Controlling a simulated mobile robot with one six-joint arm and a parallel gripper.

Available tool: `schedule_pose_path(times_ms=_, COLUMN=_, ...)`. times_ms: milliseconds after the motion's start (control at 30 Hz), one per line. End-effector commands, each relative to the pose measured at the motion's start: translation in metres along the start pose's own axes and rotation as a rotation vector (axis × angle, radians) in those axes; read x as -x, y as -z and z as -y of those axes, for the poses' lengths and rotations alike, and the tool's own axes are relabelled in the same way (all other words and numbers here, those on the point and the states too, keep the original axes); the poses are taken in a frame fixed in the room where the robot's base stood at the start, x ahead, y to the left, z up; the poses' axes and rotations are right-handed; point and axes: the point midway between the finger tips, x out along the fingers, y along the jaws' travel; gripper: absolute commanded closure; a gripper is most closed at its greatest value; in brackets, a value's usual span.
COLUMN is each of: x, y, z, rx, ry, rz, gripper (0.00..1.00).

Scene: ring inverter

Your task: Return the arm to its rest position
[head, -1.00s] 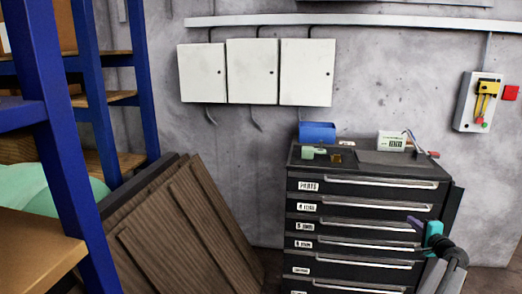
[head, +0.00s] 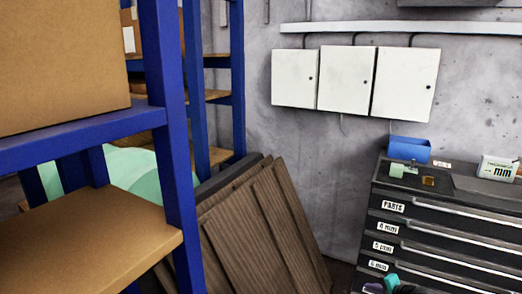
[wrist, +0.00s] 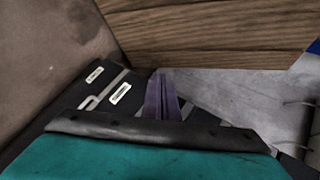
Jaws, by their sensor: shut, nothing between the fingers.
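My gripper (head: 373,287) shows at the bottom edge of the head view, in front of the lower drawers of the dark drawer cabinet (head: 440,222). Its purple fingers and teal body are partly cut off there. In the wrist view, the purple fingers (wrist: 161,97) are together with nothing between them. The wrist view also shows labelled drawer fronts (wrist: 112,90) to the left of the fingers and brown wood grain across the top. Most of the arm is out of view.
A blue shelf rack (head: 176,150) with a cardboard box (head: 60,65) stands close at left. Wooden boards (head: 250,235) lean between rack and cabinet. White wall boxes (head: 345,78) hang above.

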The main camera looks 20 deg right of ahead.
Motion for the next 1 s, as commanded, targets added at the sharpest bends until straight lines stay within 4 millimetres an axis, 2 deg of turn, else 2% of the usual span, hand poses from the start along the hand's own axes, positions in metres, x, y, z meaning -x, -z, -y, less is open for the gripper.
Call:
schedule_pose_path(times_ms=33, x=-0.011, y=-0.025, z=0.0, rx=0.022, ry=-0.024, rz=0.039, gripper=1.0)
schedule_pose_path(times_ms=200, x=-0.043, y=-0.099, z=-0.011, rx=0.098, ry=-0.11, rz=0.158, gripper=1.0)
schedule_pose_path(times_ms=500, x=-0.073, y=-0.225, z=-0.041, rx=0.248, ry=-0.264, rz=0.361, gripper=1.0)
schedule_pose_path(times_ms=767, x=-0.074, y=-0.324, z=-0.076, rx=0.394, ry=-0.4, rz=0.526, gripper=1.0)
schedule_pose_path(times_ms=1000, x=-0.058, y=-0.402, z=-0.112, rx=0.539, ry=-0.528, rz=0.669, gripper=1.0)
